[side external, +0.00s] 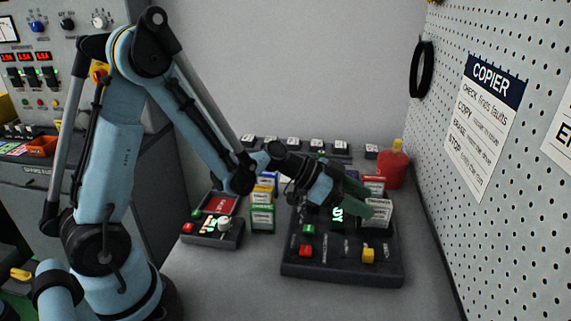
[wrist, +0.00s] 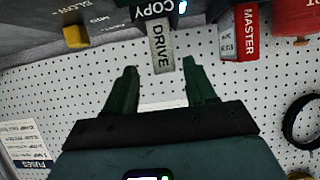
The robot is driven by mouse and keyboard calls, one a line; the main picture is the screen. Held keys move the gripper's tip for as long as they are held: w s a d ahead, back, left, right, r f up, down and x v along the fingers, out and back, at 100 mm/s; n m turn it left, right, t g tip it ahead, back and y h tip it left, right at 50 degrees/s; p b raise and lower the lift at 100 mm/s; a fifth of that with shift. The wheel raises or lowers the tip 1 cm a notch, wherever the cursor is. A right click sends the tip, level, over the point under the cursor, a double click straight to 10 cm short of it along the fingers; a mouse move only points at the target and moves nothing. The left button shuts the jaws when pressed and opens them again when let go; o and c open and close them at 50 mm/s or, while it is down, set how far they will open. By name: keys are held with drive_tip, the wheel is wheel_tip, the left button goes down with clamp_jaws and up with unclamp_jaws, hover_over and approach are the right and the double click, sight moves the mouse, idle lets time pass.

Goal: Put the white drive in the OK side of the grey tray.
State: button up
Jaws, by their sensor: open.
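The white drive (side external: 381,214) stands upright at the right side of the dark copier (side external: 340,271). In the wrist view the white drive (wrist: 161,52), lettered COPY DRIVE, lies between the lines of my two green fingers, near their tips. My gripper (side external: 369,204) is open, with its fingers pointing right towards the drive; the wrist view shows the gripper (wrist: 159,64) empty. The fingers hide part of the drive in the side view, and I cannot tell whether they touch it.
A red MASTER drive (side external: 374,184) stands just behind the white one. A red container (side external: 391,170) is close to the pegboard (side external: 500,40) on the right. Coloured drives (side external: 262,217) stand left of the copier, beside a small dark box (side external: 212,236). The front bench is clear.

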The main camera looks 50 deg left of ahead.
sight(371, 201)
drive_tip(key=shift+w+r+x, duration=0.1)
drive_tip(key=shift+w+x, duration=0.05)
drive_tip(key=shift+x, duration=0.95)
drive_tip(key=shift+w+r+x, duration=0.15)
drive_tip(key=shift+x, duration=1)
drive_tip(key=shift+a, duration=0.15)
clamp_jaws()
